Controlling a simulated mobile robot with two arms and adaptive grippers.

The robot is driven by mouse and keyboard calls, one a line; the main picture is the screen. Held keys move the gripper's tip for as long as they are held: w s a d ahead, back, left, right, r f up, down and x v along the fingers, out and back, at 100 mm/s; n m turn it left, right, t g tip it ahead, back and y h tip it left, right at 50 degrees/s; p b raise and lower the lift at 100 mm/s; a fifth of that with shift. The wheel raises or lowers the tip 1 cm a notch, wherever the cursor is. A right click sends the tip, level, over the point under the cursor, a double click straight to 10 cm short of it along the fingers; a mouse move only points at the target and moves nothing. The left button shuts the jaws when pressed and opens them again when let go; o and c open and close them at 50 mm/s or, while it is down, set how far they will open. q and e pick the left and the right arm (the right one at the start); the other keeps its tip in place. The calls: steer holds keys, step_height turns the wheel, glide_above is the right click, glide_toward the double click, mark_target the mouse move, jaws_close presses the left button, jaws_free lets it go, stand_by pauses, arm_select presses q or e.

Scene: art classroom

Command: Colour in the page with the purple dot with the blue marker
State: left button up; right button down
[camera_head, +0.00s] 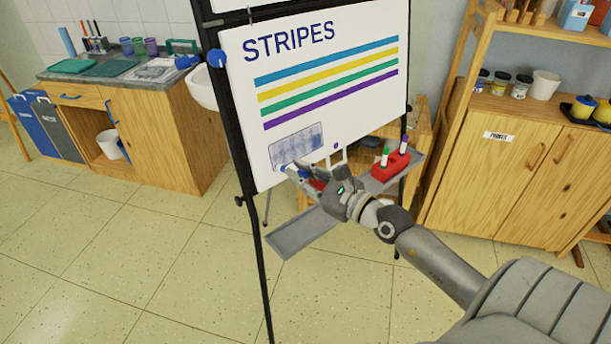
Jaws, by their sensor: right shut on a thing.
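My right gripper (298,173) is shut on the blue marker (287,169) in front of the lower part of the easel sheet (300,100). The marker shows white and blue at the fingertips; whether its tip touches the sheet I cannot tell. The sheet is headed STRIPES, with blue, yellow, green and purple stripes. Below them is a grey-blue, smudged rectangle (297,146), with a small purple dot (335,146) to its right. The gripper is below the rectangle. My left gripper is not in view.
The easel's grey tray (295,234) runs below the sheet. A red holder (391,171) with a green and a purple marker stands at its right end. A sink counter (130,72) is at the left, and a wooden cabinet (500,165) at the right. The tiled floor at the left is clear.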

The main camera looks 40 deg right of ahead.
stand_by(0.6)
steer(key=shift+w+f, duration=0.15)
steer(key=shift+w, duration=0.5)
steer(key=shift+d+b, duration=0.85)
steer(key=shift+d, duration=0.1)
